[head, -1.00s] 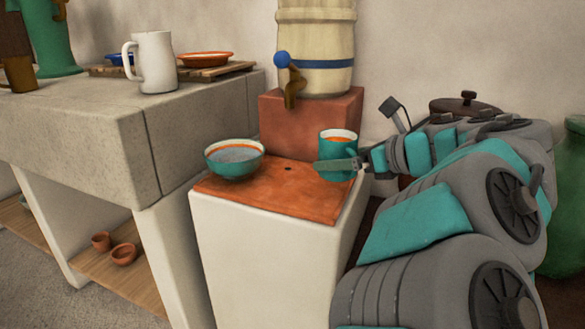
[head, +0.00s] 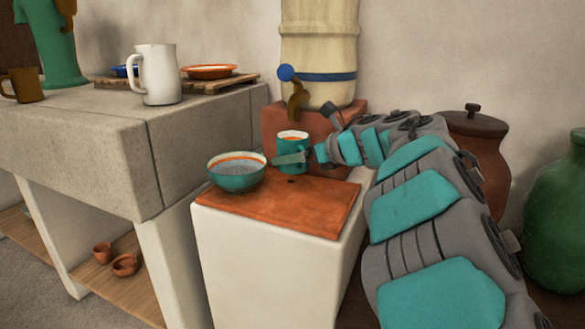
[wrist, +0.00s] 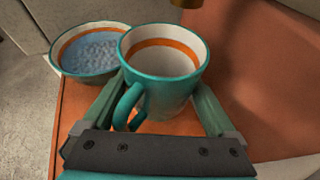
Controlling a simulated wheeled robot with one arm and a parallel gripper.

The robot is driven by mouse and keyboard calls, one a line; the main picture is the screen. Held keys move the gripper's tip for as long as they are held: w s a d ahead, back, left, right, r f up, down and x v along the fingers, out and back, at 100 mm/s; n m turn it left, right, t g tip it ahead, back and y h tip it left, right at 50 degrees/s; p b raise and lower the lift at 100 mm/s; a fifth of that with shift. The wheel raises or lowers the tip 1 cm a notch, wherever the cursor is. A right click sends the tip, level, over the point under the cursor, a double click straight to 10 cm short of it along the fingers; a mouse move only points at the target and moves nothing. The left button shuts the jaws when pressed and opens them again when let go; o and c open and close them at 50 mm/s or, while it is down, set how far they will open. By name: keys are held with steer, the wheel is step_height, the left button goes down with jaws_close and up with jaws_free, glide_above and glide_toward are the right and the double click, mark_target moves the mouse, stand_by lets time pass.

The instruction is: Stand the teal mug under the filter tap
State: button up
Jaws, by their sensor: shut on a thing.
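The teal mug (head: 291,143), with a white inside and an orange band, is upright above or on the terracotta top (head: 318,203); I cannot tell whether it touches. My gripper (head: 290,158) is shut on it; in the wrist view the fingers lie on both sides of the mug (wrist: 165,65), with its handle toward me. The inside looks empty. The filter tap (head: 296,95), brass with a blue knob, projects from the cream filter barrel (head: 318,40). The mug is just below the tap in the head view. The tap's tip (wrist: 188,3) shows at the wrist view's top edge.
A teal bowl (head: 237,177) with pale contents stands close to the mug's left. The barrel rests on a red block (head: 275,125) behind. A stone counter (head: 70,130) with a white jug (head: 157,75) is left. A lidded brown pot (head: 478,150) and green jar (head: 556,220) stand right.

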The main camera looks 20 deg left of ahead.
mark_target(292, 167)
steer(key=shift+w+a, duration=0.25)
steer(key=shift+a, duration=0.2)
steer(key=shift+d+f+b, duration=0.1)
steer(key=shift+f+b, duration=0.35)
steer(key=shift+f, duration=1.3)
steer(key=shift+f, duration=0.2)
steer(key=o, duration=1.1)
steer(key=shift+o, duration=0.2)
steer(key=shift+r, duration=0.25)
steer(key=v, duration=1.2)
steer(key=shift+p, duration=0.3)
